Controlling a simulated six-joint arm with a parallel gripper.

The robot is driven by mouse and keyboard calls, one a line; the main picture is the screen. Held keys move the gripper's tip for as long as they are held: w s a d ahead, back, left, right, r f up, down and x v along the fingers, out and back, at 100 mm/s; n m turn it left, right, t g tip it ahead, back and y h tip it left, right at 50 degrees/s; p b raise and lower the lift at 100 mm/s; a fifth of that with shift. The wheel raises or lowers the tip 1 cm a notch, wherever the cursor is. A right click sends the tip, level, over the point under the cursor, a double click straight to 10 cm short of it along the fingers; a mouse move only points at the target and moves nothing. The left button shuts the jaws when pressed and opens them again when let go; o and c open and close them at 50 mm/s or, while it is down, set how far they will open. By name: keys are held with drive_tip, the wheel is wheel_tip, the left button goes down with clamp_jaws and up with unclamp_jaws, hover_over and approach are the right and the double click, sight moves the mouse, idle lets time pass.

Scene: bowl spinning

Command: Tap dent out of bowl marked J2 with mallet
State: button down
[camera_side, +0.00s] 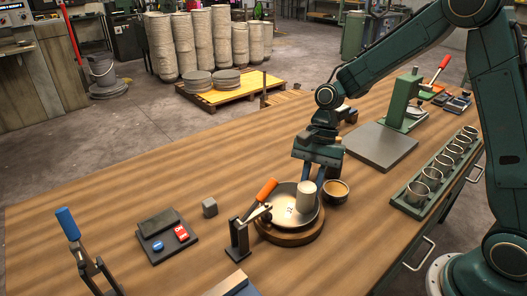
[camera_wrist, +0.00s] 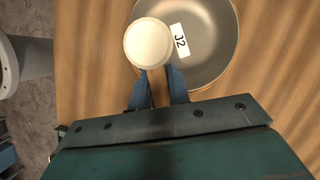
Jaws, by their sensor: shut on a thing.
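The metal bowl (camera_side: 283,207) sits on a round wooden base (camera_side: 290,238) beside a clamp with an orange handle (camera_side: 266,190). Its white J2 label shows in the wrist view, on the bowl (camera_wrist: 213,50). My gripper (camera_side: 314,180) points down over the bowl's far right side. The mallet head (camera_wrist: 148,43) covers part of the bowl's left rim in the wrist view. The handle is mostly hidden, and I cannot tell whether the head touches the metal. No dent is clear.
A dark pad with red and blue pieces (camera_side: 167,240) and a grey cube (camera_side: 210,207) lie left. A cup rack (camera_side: 435,178) and green press (camera_side: 405,105) stand right. The left table is largely clear.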

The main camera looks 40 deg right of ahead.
drive_tip(key=shift+r, duration=2.7)
wheel_tip(320, 180, up, 6)
drive_tip(key=shift+f, duration=2.4)
wheel_tip(320, 180, down, 6)
drive_tip(key=shift+f, duration=0.15)
drive_tip(key=shift+r, duration=2.55)
drive_tip(key=shift+w, duration=0.1)
